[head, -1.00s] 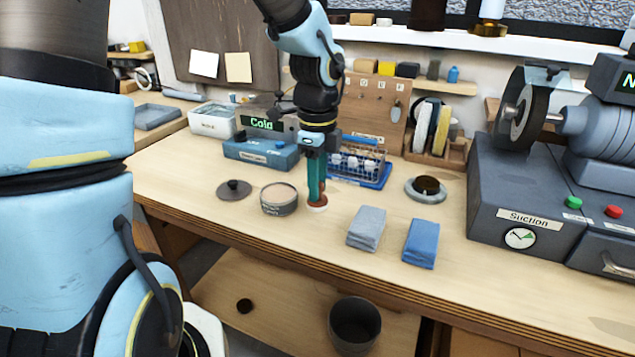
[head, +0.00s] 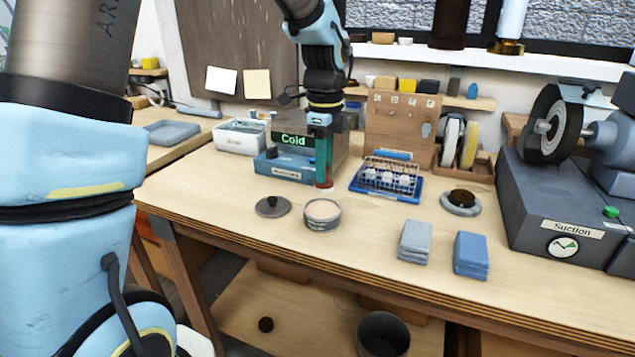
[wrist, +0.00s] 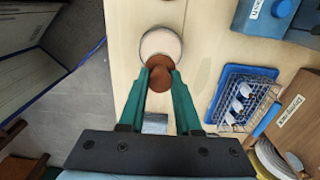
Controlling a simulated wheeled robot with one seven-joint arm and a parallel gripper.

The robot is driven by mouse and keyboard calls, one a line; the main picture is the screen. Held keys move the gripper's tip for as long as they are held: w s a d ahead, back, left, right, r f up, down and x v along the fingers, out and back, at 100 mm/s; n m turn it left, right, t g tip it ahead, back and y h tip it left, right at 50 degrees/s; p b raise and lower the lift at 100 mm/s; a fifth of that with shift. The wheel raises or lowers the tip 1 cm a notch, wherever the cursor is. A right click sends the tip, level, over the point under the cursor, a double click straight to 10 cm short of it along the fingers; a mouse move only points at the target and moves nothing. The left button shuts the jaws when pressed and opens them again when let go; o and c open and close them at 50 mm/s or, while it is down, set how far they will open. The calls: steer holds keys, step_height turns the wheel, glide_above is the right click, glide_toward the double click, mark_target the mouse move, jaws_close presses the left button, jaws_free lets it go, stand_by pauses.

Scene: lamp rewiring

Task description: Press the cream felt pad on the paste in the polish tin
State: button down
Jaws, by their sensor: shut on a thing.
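The polish tin (head: 322,215) is round and grey, open, with pale pinkish paste on top; it stands near the front left of the bench and shows at the top of the wrist view (wrist: 160,43). My gripper (head: 323,168) is shut on the brown handle of the felt pad (head: 324,187). In the wrist view the green fingers (wrist: 161,72) hold the brown pad (wrist: 160,82), which overlaps the tin's near edge in the picture. In the head view the pad appears just behind the tin's rim. Its cream felt underside is hidden, and I cannot tell its height above the paste.
A dark lid (head: 272,207) lies left of the tin. A blue-grey box (head: 285,165) and a blue tray with a wire basket (head: 385,180) stand behind. Grey cloth (head: 414,241) and blue cloth (head: 470,255) lie right. A round dish (head: 460,203) sits beyond them.

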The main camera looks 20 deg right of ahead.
mark_target(323, 189)
steer(key=shift+w, duration=0.15)
steer(key=shift+a+f, duration=0.1)
steer(key=shift+f, duration=0.1)
step_height(323, 189, down, 4)
steer(key=b, duration=0.4)
steer(key=shift+f, duration=0.1)
steer(key=shift+f+b, duration=0.45)
steer(key=shift+f, duration=0.1)
stand_by(0.6)
stand_by(0.5)
step_height(323, 189, up, 7)
steer(key=p, duration=0.6)
stand_by(0.8)
